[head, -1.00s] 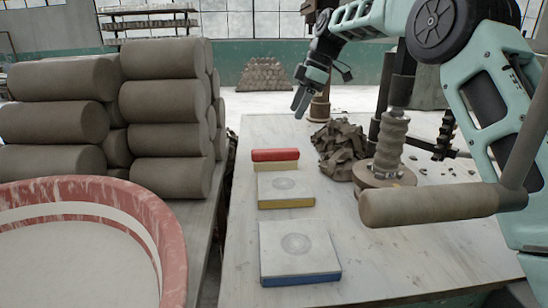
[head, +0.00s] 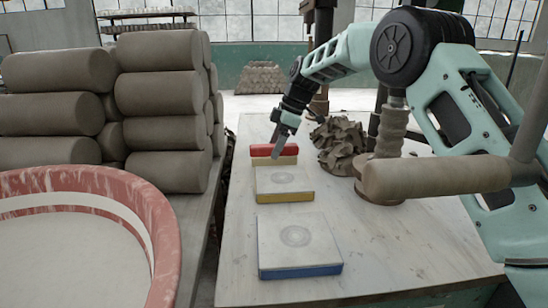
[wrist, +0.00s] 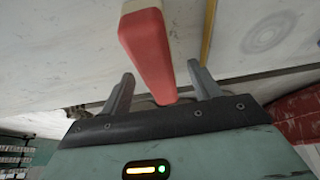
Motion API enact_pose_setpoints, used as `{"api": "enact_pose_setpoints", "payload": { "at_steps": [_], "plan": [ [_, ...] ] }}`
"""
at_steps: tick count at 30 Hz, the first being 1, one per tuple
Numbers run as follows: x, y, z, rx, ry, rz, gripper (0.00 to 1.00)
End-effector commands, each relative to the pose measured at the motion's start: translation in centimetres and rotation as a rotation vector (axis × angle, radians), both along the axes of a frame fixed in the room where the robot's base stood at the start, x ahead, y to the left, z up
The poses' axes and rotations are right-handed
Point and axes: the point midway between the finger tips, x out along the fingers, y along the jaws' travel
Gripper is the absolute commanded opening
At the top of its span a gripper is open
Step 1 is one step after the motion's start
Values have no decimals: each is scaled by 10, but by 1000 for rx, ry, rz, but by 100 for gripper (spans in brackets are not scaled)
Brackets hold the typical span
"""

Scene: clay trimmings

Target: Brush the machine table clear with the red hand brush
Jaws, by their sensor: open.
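The red hand brush (head: 261,151) lies on the machine table (head: 235,225), red back up, with a pale bristle side (head: 285,160) facing me. My gripper (head: 278,154) hangs right at the brush in the head view and partly covers its middle. In the wrist view the red brush (wrist: 148,45) runs lengthwise between the two spread fingers of my gripper (wrist: 160,72). There is space on both sides, and I cannot tell how far beyond the fingertips it lies. A heap of clay trimmings (head: 338,145) sits on the table to the right of the brush.
A yellow-edged slab (head: 284,183) and a blue-edged slab (head: 298,245) lie nearer on the table. A clay-covered machine column (head: 391,130) and a thick horizontal roller (head: 435,177) stand right. Stacked clay rolls (head: 160,140) and a red-rimmed tub (head: 150,215) are left.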

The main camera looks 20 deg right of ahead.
Motion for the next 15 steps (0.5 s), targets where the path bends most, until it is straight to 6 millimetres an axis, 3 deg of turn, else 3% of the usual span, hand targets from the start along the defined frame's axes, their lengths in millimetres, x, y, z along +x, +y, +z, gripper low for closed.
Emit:
{"api": "enact_pose_setpoints", "payload": {
  "at_steps": [6,15],
  "plan": [
    [3,12,-28,-1,1,0,62],
    [3,12,-28,0,-1,0,62]
  ]
}}
